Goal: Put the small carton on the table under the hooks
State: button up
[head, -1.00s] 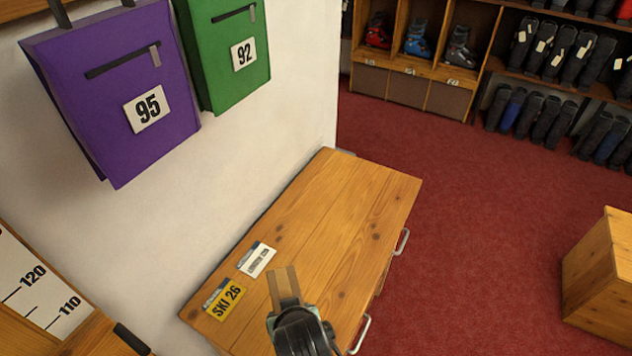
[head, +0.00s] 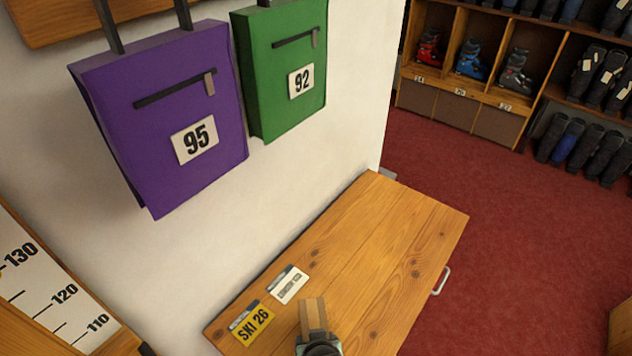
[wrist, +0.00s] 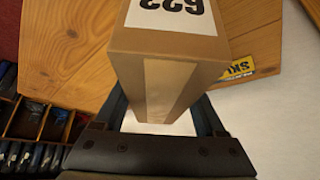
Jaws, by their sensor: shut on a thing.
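The small carton (wrist: 170,62) is brown cardboard with a white number label, upside down in the wrist view. My gripper (wrist: 162,108) is shut on it, one finger on each side. In the head view the carton (head: 313,316) shows as a narrow brown block over the near part of the wooden table (head: 385,255). My gripper (head: 319,345) is just below it at the bottom edge, partly cut off. I cannot tell whether the carton touches the tabletop. A purple bag (head: 165,120) and a green bag (head: 283,70) hang above the table; their hooks are not clearly seen.
A yellow SKI 26 card (head: 251,324) and a white card (head: 288,285) lie on the table near the wall. The far part of the tabletop is clear. A measuring board (head: 55,290) is at lower left. Boot shelves (head: 490,85) stand across the red floor.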

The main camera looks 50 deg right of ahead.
jog(key=shift+f, duration=0.2)
jog(key=shift+f, duration=0.15)
jog(key=o, duration=1.6)
jog(key=shift+c, duration=0.2)
jog(key=v, duration=1.2)
jog(key=shift+d, duration=0.1)
